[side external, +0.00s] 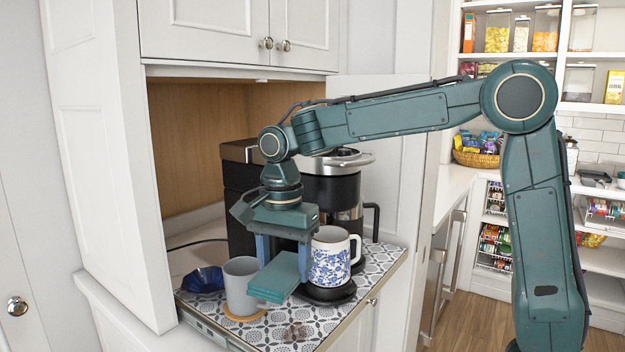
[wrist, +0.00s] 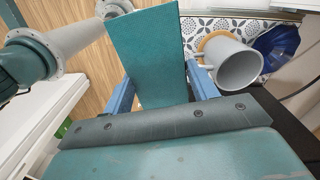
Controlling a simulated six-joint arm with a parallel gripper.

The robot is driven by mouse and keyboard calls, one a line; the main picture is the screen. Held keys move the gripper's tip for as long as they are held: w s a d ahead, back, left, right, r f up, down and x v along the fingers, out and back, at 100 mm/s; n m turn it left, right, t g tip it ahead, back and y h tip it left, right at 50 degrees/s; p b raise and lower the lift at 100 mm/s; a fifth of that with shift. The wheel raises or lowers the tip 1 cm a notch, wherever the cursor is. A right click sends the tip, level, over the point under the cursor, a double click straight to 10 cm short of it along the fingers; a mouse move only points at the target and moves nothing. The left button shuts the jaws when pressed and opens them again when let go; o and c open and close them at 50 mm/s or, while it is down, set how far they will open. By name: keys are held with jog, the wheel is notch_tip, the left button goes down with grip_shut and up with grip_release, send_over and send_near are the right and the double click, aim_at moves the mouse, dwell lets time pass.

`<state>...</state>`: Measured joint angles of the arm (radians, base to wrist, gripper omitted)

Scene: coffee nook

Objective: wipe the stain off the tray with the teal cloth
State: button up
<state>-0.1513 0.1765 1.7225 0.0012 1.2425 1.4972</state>
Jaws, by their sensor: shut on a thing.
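My gripper (side external: 284,256) is shut on the teal cloth (side external: 274,279), which looks like a flat folded pad. The cloth is held above the patterned tray (side external: 371,272), between the grey mug and the blue-and-white mug. In the wrist view the cloth (wrist: 148,50) sticks out from between the blue fingers of my gripper (wrist: 163,90). A faint brownish stain (side external: 298,331) shows on the tray near its front edge, below and to the right of the cloth. The stain cannot be seen in the wrist view.
The grey mug (side external: 240,285) stands on a round cork coaster (side external: 245,316), left of the cloth. The blue-and-white mug (side external: 330,262) stands on the coffee maker's black base, close on the right. A dark blue bowl (side external: 204,280) sits at the tray's left. The coffee maker (side external: 333,190) stands behind.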

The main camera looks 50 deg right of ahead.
jog(key=n, duration=0.7)
jog(key=shift+n, duration=0.3)
jog(key=n, duration=0.8)
notch_tip(320, 180, down, 6)
jog(key=shift+f, duration=0.1)
